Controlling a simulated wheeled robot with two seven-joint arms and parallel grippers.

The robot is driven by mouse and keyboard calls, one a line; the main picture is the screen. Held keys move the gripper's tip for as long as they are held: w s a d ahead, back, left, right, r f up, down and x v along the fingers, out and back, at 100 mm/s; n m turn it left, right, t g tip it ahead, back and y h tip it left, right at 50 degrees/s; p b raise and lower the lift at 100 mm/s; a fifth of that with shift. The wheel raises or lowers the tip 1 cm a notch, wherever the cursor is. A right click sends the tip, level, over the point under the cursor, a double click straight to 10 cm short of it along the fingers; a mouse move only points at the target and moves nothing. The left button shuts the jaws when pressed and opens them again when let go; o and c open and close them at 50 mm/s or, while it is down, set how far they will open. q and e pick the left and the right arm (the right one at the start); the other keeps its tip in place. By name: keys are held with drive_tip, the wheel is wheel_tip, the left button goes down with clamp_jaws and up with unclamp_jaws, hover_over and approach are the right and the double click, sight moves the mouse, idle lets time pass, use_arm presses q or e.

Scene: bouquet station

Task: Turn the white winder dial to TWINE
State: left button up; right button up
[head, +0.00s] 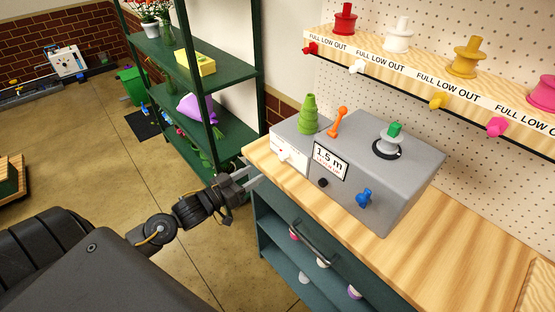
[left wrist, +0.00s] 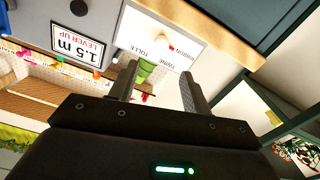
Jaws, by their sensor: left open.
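The winder (head: 385,165) is a grey box on the wooden counter, with a paler section at its left end. The white dial (head: 284,156) sits low on a white plate on that section's front. In the left wrist view, the label plate (left wrist: 165,35), seen upside down, reads TULLE, TWINE and RIBBON; the dial's pointing is too unclear to tell. My left gripper (head: 252,178) is open and empty, left of the dial and apart from it, near the counter's left edge. Its fingers also show in the left wrist view (left wrist: 159,76). My right gripper is out of view.
The winder carries a green cone (head: 308,115), an orange lever (head: 338,121), a blue knob (head: 364,197) and a 1.5 m display (head: 329,161). A green shelf (head: 205,125) stands left of the counter. The counter's front right (head: 430,260) is clear.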

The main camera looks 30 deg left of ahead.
sight(281, 158)
use_arm(q)
drive_tip(key=p+x, duration=0.2)
drive_tip(key=x, duration=0.9)
drive_tip(key=shift+f, duration=0.1)
drive_tip(key=shift+a, duration=0.1)
drive_tip(key=c, duration=1)
